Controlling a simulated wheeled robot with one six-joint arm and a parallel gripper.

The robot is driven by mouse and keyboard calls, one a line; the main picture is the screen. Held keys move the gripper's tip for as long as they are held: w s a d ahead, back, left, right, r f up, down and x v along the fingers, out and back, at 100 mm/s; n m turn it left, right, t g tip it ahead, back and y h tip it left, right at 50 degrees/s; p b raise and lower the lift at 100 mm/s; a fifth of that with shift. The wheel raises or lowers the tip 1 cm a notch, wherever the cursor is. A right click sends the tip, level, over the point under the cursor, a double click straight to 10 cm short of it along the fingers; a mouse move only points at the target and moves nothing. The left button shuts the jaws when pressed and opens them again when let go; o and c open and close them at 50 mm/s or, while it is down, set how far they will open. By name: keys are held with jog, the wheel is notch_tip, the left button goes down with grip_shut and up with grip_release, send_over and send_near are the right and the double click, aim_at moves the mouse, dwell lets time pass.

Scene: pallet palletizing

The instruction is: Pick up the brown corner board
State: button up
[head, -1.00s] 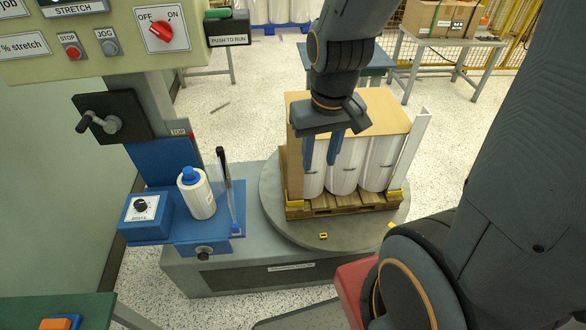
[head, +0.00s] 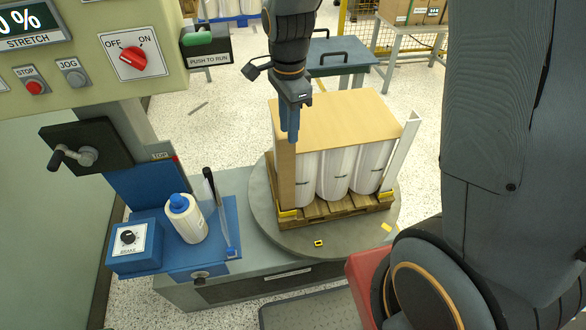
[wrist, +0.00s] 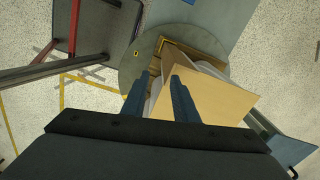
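The brown corner board (head: 286,181) stands upright at the front left corner of the pallet load in the head view. My gripper (head: 290,133) points down at the top of this board, with its blue fingers overlapping the board's upper end. In the wrist view the two fingers of my gripper (wrist: 157,88) are spread apart with a gap between them. I cannot tell whether the fingers touch the board.
White wrapped rolls (head: 334,175) stand on a wooden pallet (head: 335,207) under a tan top sheet (head: 345,115). The pallet sits on a round turntable (head: 300,242). A white corner board (head: 402,150) stands at the right. A control panel (head: 95,50) and blue shelf (head: 215,235) are left.

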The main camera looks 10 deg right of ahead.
aim_at(287, 144)
jog(key=shift+w+a+f+m, duration=0.1)
jog(key=shift+w+a+m, duration=0.1)
jog(key=shift+w+m, duration=0.35)
jog(key=shift+w+a+f+m, duration=0.1)
jog(key=shift+w+a+m, duration=0.05)
jog(key=shift+w+m, duration=0.35)
jog(key=shift+d+f+p, duration=0.15)
jog(key=shift+f+p, duration=0.2)
jog(key=shift+f, duration=0.5)
jog(key=shift+d+f+p, duration=0.1)
jog(key=shift+f+p, duration=0.2)
jog(key=shift+f, duration=0.5)
jog(key=shift+f+p, duration=0.6)
jog(key=shift+f, duration=1.55)
jog(key=shift+c, duration=0.3)
grip_shut()
